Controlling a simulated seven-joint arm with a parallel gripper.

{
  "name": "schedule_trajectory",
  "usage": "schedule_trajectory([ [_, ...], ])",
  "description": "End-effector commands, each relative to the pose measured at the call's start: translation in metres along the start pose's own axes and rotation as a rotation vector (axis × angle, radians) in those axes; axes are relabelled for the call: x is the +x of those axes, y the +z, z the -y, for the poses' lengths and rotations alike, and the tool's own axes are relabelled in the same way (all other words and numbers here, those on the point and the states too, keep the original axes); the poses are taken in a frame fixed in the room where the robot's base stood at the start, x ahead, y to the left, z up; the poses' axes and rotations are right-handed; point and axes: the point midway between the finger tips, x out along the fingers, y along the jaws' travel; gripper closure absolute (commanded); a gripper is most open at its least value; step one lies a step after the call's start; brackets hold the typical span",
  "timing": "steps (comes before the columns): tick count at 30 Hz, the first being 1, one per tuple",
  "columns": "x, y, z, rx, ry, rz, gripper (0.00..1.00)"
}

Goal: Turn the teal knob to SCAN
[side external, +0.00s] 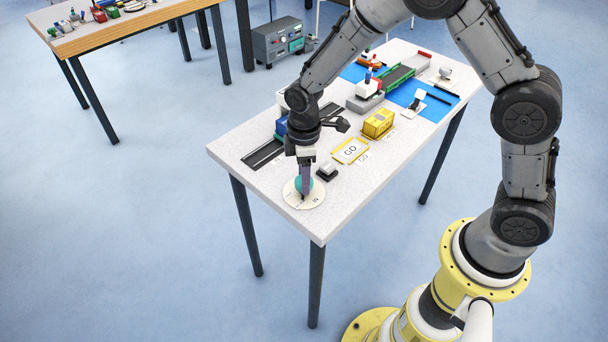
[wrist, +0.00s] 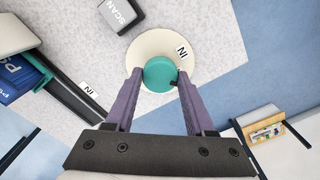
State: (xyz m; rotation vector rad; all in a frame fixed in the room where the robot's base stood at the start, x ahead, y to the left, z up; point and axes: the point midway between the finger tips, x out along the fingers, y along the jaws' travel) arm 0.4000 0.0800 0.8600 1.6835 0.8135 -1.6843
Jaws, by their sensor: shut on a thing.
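The teal knob (wrist: 159,73) sits on a round cream dial plate (wrist: 151,46) near the table's front corner. In the side view the dial plate (side external: 313,199) shows with the knob (side external: 304,184) partly hidden behind my gripper. My gripper (wrist: 158,83) points down with its purple fingers on either side of the knob, shut on it. An IN label (wrist: 182,50) is on the plate beside the knob. Other plate markings are partly hidden.
A yellow crate (side external: 378,123), a GO card (side external: 350,151) and a dark track (side external: 264,154) with a blue block (side external: 281,126) share the table (side external: 232,149). A green conveyor (side external: 398,78) stands farther back. The table edge is close to the dial.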

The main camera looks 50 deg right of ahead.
Motion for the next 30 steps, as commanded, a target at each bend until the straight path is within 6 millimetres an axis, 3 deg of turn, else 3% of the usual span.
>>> schedule_trajectory([
  [9, -0.0012, -0.0003, 0.0, 0.101, 0.0, 0.0, 1.0],
  [24, -0.0015, -0.0004, -0.0001, 0.116, 0.001, -0.001, 1.0],
  [25, -0.0015, -0.0004, -0.0001, 0.115, 0.001, -0.001, 0.4],
  [29, -0.0012, -0.0004, -0.0001, 0.115, 0.001, -0.001, 0.17],
  [30, -0.001, -0.0003, -0.0001, 0.115, 0.0, -0.001, 0.16],
])
